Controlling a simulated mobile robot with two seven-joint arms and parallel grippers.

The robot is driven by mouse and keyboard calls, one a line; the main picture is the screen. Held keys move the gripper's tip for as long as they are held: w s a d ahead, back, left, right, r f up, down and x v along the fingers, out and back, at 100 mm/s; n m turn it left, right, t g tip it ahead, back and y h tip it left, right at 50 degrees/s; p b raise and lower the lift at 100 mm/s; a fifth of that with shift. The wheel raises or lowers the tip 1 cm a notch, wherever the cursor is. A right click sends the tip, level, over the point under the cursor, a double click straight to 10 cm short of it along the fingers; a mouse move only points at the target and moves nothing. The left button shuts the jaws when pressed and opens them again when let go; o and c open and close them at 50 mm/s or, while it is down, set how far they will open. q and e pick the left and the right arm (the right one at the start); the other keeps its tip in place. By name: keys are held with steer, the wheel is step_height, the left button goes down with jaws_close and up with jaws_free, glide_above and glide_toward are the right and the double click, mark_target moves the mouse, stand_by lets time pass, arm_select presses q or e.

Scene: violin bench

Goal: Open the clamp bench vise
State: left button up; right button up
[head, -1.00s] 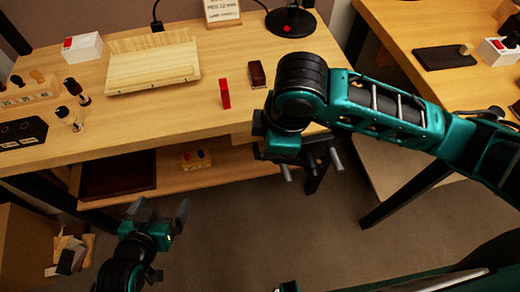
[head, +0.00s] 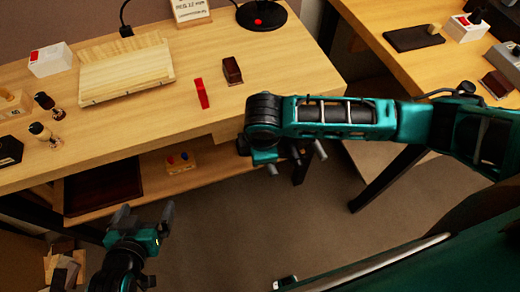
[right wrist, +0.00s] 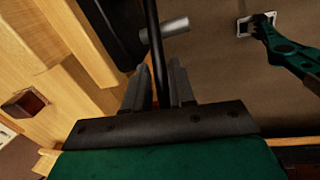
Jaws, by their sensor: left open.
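The clamp bench vise is mostly hidden in the head view by my right arm at the front right of the bench. In the right wrist view, a dark rod with a short silver bar (right wrist: 165,30), which looks like the vise's screw and handle, stands beyond my fingers. My right gripper (right wrist: 159,75) has its fingers apart, with the rod lined up between them; I cannot tell whether they touch it. My left gripper (head: 145,218) is open and empty, in front of the lower shelf, away from the vise.
The wooden bench (head: 150,125) holds a red piece (head: 201,93), a dark block (head: 232,70) and a pale wooden board (head: 126,70). A dark tray (head: 103,188) lies on the lower shelf. A second table (head: 395,18) stands right. Floor between them is open.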

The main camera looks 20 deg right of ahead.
steer(key=shift+f, duration=0.25)
steer(key=shift+w, duration=0.1)
jaws_close()
